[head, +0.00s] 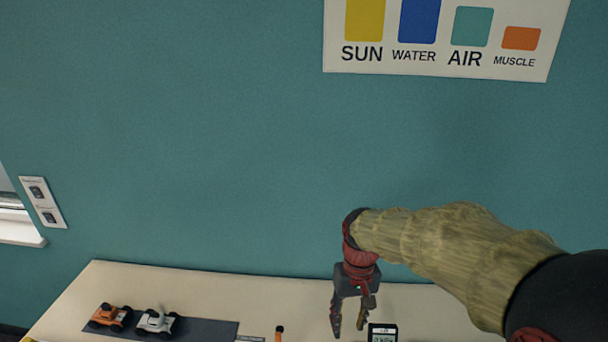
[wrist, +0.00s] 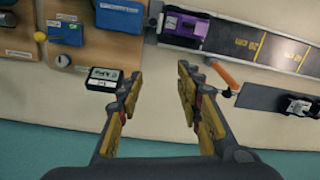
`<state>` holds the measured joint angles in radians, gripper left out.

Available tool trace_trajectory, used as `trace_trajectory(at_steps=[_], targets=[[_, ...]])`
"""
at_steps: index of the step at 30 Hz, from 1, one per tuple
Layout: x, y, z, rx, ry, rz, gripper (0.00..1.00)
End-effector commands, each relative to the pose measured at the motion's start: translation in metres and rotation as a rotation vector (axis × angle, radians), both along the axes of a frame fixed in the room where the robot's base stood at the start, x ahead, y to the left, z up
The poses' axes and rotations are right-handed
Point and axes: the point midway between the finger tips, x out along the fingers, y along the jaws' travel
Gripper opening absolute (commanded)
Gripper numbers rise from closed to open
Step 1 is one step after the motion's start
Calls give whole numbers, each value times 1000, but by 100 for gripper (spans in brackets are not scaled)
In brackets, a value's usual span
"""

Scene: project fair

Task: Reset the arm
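My gripper (head: 350,318) hangs from my arm above the back part of the table, with its fingers pointing down. In the wrist view my gripper (wrist: 160,95) has its two yellow and dark fingers apart, with nothing between them. Pale tabletop shows through the gap. A small black device with a display (head: 382,332) stands just right of the fingers in the head view. It also shows in the wrist view (wrist: 106,80), left of the fingers.
An orange toy car (head: 110,317) and a white toy car (head: 156,322) sit on a dark strip at the table's left. In the wrist view, a purple car (wrist: 186,26) is on a marked track, an orange-handled thing (wrist: 224,76) lies nearby, and a blue box (wrist: 65,32) sits on a board.

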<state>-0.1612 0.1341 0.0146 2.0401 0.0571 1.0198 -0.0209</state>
Motion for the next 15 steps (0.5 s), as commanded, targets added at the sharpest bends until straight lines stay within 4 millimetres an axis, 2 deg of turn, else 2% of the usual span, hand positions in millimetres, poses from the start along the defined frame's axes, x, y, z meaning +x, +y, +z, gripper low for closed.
trace_trajectory(at_steps=[6,15], targets=[[-43,-24,17,-4,-112,-33,36],[-102,-51,28,-8,-251,-70,36]])
